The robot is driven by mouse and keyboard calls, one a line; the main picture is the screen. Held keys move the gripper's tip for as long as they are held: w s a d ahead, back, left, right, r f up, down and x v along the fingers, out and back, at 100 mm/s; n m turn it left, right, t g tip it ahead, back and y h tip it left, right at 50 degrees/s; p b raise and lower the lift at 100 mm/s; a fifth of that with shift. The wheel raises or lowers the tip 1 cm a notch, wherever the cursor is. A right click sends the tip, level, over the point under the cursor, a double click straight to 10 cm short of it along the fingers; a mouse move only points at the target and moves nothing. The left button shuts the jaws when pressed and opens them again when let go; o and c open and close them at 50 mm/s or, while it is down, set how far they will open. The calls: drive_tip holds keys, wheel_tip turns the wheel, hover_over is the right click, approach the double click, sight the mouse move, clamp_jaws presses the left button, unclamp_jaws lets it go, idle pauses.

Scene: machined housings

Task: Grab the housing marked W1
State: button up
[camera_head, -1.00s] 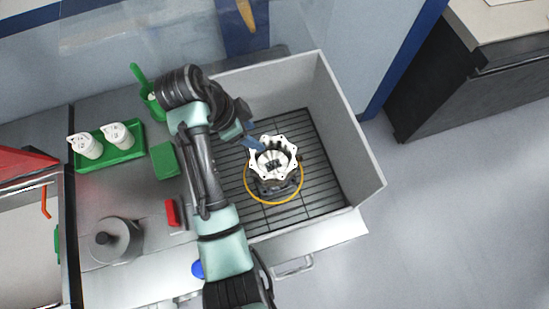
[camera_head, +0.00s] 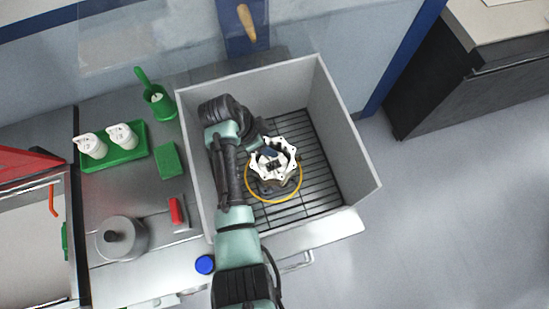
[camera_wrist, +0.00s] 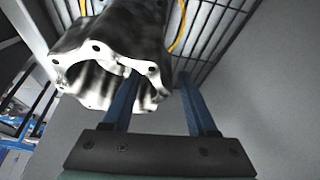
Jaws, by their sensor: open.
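One housing (camera_head: 286,172) stands in the grey-walled bin, with a pale scalloped top flange with bolt holes and a darker lower body. No W1 mark is readable. In the wrist view the housing (camera_wrist: 105,30) fills the upper left, its open rim facing the camera. My gripper (camera_wrist: 158,74) is open, with two blue fingers. The left finger overlaps the housing's opening and seems to reach into it; the right finger is outside, so part of the rim lies between them. Contact cannot be told. In the head view my gripper (camera_head: 270,154) is over the housing's top.
A yellow ring (camera_head: 250,191) surrounds the housing's base on the slatted bin floor (camera_head: 320,190). The bin's wall (camera_head: 345,140) rises around it. Left of the bin are a green tray (camera_head: 128,156) with white bottles, a green block (camera_head: 168,160) and a grey round part (camera_head: 121,240).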

clamp_jaws()
idle(1.3)
drive_tip(key=shift+w+r, duration=0.1)
drive_tip(key=shift+w, duration=0.05)
